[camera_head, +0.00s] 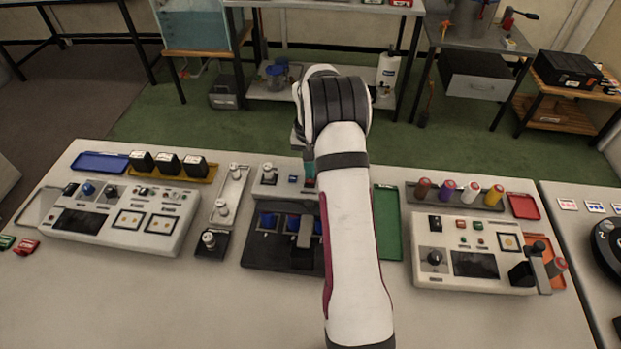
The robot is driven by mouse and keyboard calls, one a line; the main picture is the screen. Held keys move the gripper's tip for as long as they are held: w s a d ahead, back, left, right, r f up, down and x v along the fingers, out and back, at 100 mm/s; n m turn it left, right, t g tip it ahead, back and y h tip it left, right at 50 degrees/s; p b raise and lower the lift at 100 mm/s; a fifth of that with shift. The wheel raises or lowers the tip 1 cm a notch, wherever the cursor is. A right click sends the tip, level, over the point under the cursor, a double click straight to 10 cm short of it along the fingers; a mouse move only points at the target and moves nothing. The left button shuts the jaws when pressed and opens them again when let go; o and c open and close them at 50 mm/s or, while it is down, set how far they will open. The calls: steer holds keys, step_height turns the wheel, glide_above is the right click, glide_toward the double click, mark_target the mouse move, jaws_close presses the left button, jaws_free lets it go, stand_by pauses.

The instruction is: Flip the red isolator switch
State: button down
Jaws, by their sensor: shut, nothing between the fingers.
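My arm reaches from the front edge over the middle of the table and hides part of the central device. My gripper (309,165) points down from the wrist, with a teal part showing at its end. It is shut and empty, over the back right of the central device (282,188). A small red piece (310,183), probably the red isolator switch, shows just below the gripper tip. I cannot tell whether they touch, or which way the switch is set. A blue button (293,178) and a pale knob (268,172) sit to its left.
The device's dark front part holds blue pieces (267,220) and a grey upright part (305,232). Left stand a pale knob rack (230,195) and a control box (130,236). Right are a green tray (388,222) and another control box (470,286) with coloured cylinders (447,189) behind.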

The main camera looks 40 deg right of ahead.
steer(key=shift+f, duration=0.9)
stand_by(0.8)
steer(key=shift+r, duration=3.5)
steer(key=s+a+r+n, duration=0.1)
steer(key=s+a+r, duration=0.3)
steer(key=a+r, duration=0.55)
steer(key=s+a+r+n+y, duration=0.1)
steer(key=s+a+r, duration=0.2)
steer(key=s+a, duration=1)
steer(key=s+a+f, duration=0.1)
steer(key=s+a, duration=0.2)
steer(key=s, duration=0.3)
steer(key=s+a+f+n, duration=0.1)
steer(key=s+a, duration=0.2)
steer(key=s, duration=0.3)
steer(key=shift+a+y, duration=0.25)
steer(key=shift+y, duration=0.15)
